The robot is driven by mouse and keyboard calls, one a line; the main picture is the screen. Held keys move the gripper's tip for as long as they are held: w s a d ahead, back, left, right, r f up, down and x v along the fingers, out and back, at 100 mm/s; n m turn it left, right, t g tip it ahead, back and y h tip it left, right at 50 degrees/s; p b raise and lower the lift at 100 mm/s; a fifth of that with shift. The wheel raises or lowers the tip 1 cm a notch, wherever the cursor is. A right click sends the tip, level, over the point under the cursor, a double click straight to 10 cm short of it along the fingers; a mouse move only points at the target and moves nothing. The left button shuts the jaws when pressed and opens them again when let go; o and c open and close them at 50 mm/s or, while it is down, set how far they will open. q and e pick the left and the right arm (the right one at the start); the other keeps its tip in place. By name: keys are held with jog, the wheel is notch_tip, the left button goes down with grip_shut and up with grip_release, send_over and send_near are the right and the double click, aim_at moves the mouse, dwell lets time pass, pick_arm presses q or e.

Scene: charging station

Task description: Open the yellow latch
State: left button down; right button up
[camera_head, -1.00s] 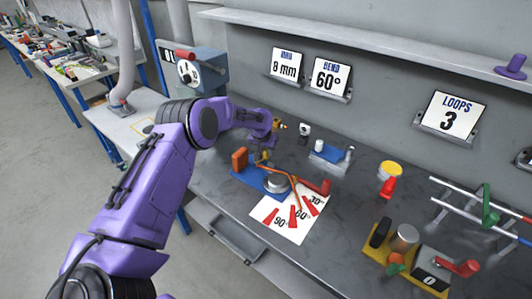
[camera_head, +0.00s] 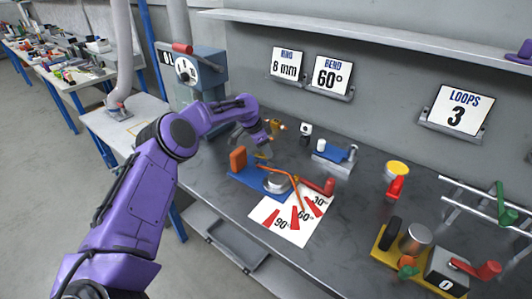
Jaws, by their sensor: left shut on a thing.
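The bending fixture has a blue base (camera_head: 246,177), an orange block (camera_head: 238,159) and a round grey post (camera_head: 277,184). A small yellow latch (camera_head: 262,156) shows at its back, behind the post. An orange rod (camera_head: 294,181) runs past the post. My left gripper (camera_head: 264,149) reaches down at the back of the fixture and is shut on the yellow latch. The fingers are small here and partly hidden by my wrist, so the exact contact is unclear. My right gripper is out of view.
An angle sheet (camera_head: 290,232) with red markers lies in front of the fixture. A red handle (camera_head: 320,187) sticks out to its right. A blue stand (camera_head: 335,156), a yellow-topped cup (camera_head: 396,171) and a counter box (camera_head: 446,270) stand farther right. The bench middle is clear.

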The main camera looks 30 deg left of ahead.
aim_at(256, 160)
pick_arm(q)
jog(key=shift+m+g+b, duration=0.3)
jog(key=shift+m+b, duration=0.05)
jog(key=shift+m, duration=0.55)
jog(key=c, duration=0.9)
grip_release()
jog(key=v, duration=0.5)
jog(key=b+v, duration=0.1)
jog(key=v, duration=0.4)
jog(key=shift+a+r, duration=0.15)
jog(key=shift+a, duration=0.15)
